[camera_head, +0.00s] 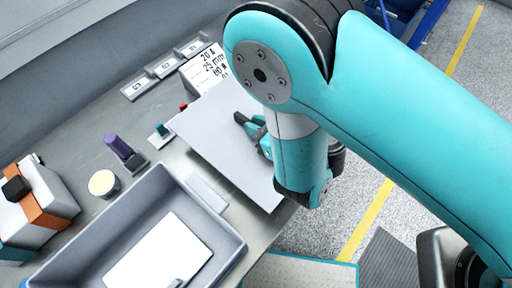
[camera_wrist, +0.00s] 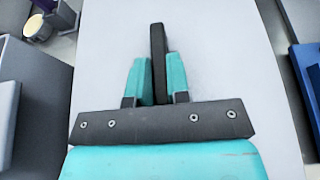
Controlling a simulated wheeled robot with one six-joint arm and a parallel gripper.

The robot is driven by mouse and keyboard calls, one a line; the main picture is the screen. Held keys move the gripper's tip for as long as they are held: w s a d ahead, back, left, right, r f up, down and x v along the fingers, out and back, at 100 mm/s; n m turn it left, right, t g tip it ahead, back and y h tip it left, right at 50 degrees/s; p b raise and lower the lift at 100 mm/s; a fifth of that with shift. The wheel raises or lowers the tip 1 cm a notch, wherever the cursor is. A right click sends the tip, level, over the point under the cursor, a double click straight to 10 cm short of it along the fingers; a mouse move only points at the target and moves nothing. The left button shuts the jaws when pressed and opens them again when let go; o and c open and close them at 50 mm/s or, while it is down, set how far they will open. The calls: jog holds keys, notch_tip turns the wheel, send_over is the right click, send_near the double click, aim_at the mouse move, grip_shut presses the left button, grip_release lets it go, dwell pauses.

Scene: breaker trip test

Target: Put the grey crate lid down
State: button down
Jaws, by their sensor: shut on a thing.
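The grey crate lid (camera_head: 212,132) is a flat pale panel at the middle of the head view, right of the open grey crate (camera_head: 233,246). It overlaps the bench's right edge in the picture; whether it hovers or touches the bench I cannot tell. My gripper (camera_head: 250,127) is above the lid and shut on its upright black handle (camera_wrist: 157,45). In the wrist view, my gripper's teal fingers (camera_wrist: 157,78) stand on either side of the handle, and the lid (camera_wrist: 215,50) fills the middle. The crate holds a white sheet. My arm hides part of the lid.
The grey bench (camera_head: 80,135) carries a purple-handled item (camera_head: 119,146), a round cream-topped pot (camera_head: 102,183) and a small teal item (camera_head: 161,132). A white-and-orange box (camera_head: 35,205) stands at the left. A printed white sign (camera_head: 205,68) and several labelled blocks line the back.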

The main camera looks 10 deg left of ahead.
jog(key=shift+f+b, duration=0.35)
jog(key=shift+f, duration=2.8)
jog(key=shift+f, duration=0.1)
jog(key=shift+f, duration=0.1)
jog(key=c, duration=1.1)
grip_release()
